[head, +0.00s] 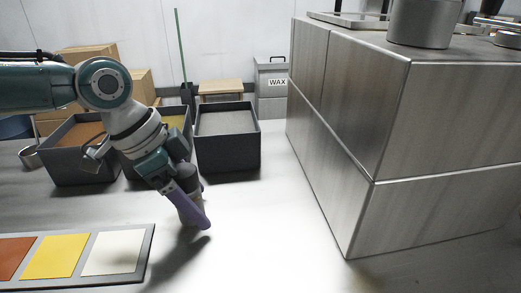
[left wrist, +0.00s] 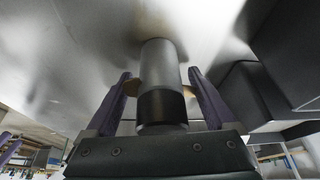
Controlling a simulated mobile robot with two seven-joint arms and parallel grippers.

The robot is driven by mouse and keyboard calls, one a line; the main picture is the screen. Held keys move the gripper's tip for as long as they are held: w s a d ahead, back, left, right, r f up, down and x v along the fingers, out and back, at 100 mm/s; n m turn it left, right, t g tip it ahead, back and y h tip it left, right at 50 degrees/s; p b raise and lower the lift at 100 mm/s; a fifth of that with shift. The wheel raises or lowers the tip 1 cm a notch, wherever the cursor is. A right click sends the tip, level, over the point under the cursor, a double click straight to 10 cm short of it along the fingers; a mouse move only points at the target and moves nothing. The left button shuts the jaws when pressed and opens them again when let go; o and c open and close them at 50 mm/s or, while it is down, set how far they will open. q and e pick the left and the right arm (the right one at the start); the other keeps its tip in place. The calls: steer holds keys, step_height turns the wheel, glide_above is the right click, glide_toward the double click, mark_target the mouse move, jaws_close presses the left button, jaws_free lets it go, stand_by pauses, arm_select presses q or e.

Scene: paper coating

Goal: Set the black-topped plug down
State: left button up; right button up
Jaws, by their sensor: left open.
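The black-topped plug (left wrist: 161,65) is a grey metal cylinder with a black end, seen in the left wrist view between the two purple fingers of my left gripper (left wrist: 160,98). The fingers stand open on either side of it, with gaps beside the black end. Its far grey end meets the bright table top. In the head view my left gripper (head: 193,208) points down at the table, and a purple finger partly hides the plug. Purple parts at the lower left edge of the left wrist view look like my right gripper (left wrist: 9,148), too small to read.
A tray (head: 148,252) with orange, yellow and white sheets lies at the front left. Dark bins (head: 228,152) stand behind my left gripper. A large metal box (head: 440,130) fills the right. The table between tray and box is clear.

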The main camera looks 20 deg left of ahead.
arm_select(q)
jaws_close()
stand_by(0.7)
